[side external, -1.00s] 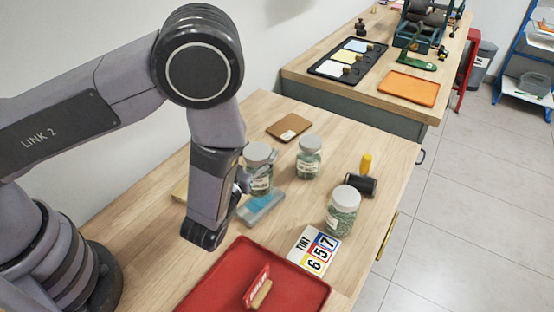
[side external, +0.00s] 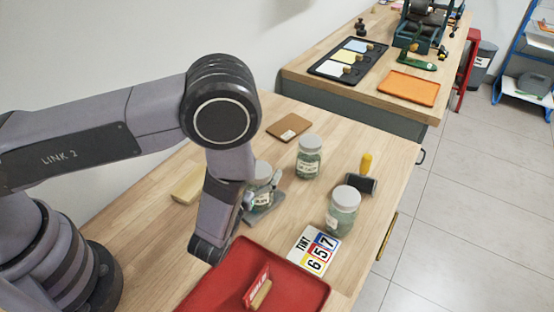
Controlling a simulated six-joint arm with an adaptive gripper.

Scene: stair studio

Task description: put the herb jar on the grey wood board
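The herb jar (side external: 264,184), glass with a grey lid and a pale label, stands upright at my gripper (side external: 261,188), whose fingers are on either side of it. My gripper is shut on the jar; my wrist hides part of its left side. The grey wood board (side external: 268,212) lies on the table directly below the jar, partly hidden by it and my arm. The jar's base is at or just above the board; I cannot tell whether they touch.
Two similar jars stand nearby, one behind (side external: 309,157) and one at right (side external: 343,211). A brown board (side external: 288,127), a pale wood block (side external: 188,185), a black roller (side external: 361,183), a number card (side external: 314,250) and a red tray (side external: 215,296) surround the spot.

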